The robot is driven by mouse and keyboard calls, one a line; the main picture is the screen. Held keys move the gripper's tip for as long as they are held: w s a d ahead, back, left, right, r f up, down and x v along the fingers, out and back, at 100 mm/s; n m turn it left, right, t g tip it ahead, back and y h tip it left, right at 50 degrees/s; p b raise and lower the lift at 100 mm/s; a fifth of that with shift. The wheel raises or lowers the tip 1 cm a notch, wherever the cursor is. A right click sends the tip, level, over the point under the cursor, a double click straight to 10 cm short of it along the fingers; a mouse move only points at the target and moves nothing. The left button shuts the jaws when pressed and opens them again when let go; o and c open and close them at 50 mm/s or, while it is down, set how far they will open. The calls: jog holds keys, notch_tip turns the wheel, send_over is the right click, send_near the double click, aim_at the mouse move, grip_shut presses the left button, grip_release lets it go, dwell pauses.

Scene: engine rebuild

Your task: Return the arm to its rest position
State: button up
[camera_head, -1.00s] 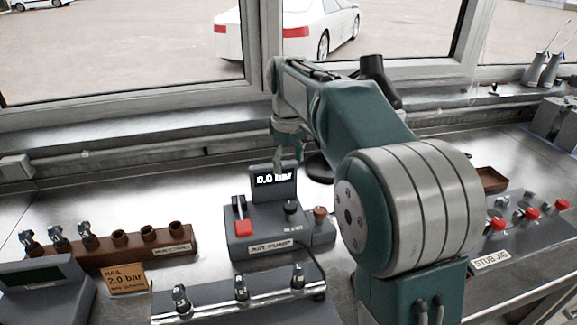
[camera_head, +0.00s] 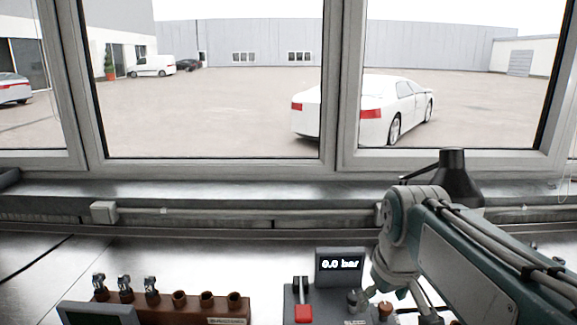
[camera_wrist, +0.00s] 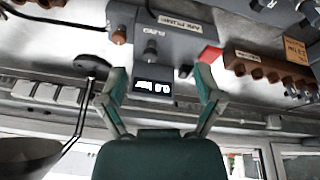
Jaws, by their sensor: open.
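My arm (camera_head: 465,250) reaches in from the lower right in the head view. My gripper (camera_head: 393,300) is at its end, pointing down beside the grey pressure unit (camera_head: 340,282) whose screen reads 0.0 bar. The gripper partly hides the unit's right side. In the wrist view, which looks upside down, the two fingers of my gripper (camera_wrist: 158,82) are spread apart with nothing held between them. The unit's lit screen (camera_wrist: 154,86) shows beyond and between the fingers.
A brown rack (camera_head: 200,308) with several injectors and empty cups stands left of the unit, behind a dark display box (camera_head: 95,314). A black lamp (camera_head: 453,180) stands behind my arm by the window. The metal bench (camera_head: 240,262) is clear behind the rack.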

jog(key=s+f+m+t, duration=0.2)
jog(key=s+f, duration=0.4)
jog(key=s, duration=0.6)
jog(key=shift+m+t, duration=0.3)
jog(key=shift+m, duration=0.3)
